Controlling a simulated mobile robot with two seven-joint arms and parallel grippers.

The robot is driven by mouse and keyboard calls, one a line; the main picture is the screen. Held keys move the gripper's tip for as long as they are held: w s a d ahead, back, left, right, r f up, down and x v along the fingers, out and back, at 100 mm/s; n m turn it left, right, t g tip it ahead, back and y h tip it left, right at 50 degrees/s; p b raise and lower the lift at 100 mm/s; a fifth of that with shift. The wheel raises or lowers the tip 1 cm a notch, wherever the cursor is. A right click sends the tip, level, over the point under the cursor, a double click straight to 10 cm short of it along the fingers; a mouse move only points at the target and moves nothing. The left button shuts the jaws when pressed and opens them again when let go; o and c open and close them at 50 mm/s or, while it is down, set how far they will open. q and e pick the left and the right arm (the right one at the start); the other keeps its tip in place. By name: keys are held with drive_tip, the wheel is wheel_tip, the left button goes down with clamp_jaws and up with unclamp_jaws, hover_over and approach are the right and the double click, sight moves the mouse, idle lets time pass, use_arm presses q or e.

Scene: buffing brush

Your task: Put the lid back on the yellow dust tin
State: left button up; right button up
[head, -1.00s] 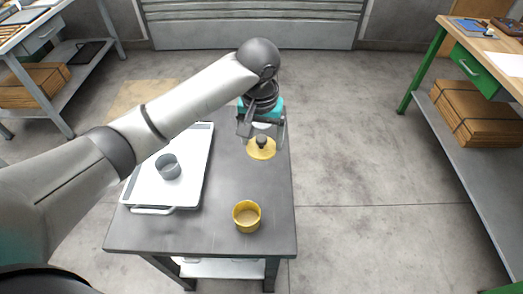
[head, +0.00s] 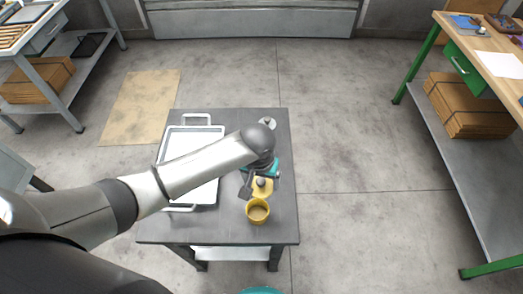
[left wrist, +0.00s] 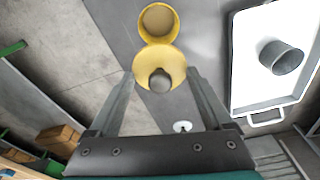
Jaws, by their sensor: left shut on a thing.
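The yellow dust tin (head: 257,214) stands upright and open on the grey table. The left wrist view shows its open top (left wrist: 158,22). My left gripper (head: 261,188) is shut on the yellow lid (head: 263,191), just behind the tin in the head view. My right gripper is not in view.
A white tray (head: 196,133) lies on the table's left side, with a grey cup (left wrist: 282,58) on it. A small pale lid-like disc (head: 267,123) lies at the back of the table (head: 275,232). The table's right edge is close to the tin.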

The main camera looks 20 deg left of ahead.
sight(257, 197)
use_arm(q)
drive_tip(key=s+p, duration=0.2)
drive_tip(key=s, duration=0.1)
drive_tip(key=shift+f, duration=0.35)
drive_tip(key=shift+s+f, duration=0.25)
drive_tip(key=shift+f+b, duration=3.15)
drive_tip(key=shift+b, duration=0.05)
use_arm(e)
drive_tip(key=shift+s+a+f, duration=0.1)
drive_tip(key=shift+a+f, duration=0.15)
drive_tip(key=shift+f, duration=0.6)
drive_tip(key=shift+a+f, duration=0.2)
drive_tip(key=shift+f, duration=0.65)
use_arm(q)
drive_tip(key=shift+r+p, duration=0.1)
drive_tip(key=shift+p, duration=0.7)
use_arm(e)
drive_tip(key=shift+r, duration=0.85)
use_arm(q)
drive_tip(key=shift+f+p, duration=0.2)
drive_tip(key=shift+p, duration=0.1)
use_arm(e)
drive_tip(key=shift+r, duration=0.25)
use_arm(q)
drive_tip(key=shift+p, duration=0.35)
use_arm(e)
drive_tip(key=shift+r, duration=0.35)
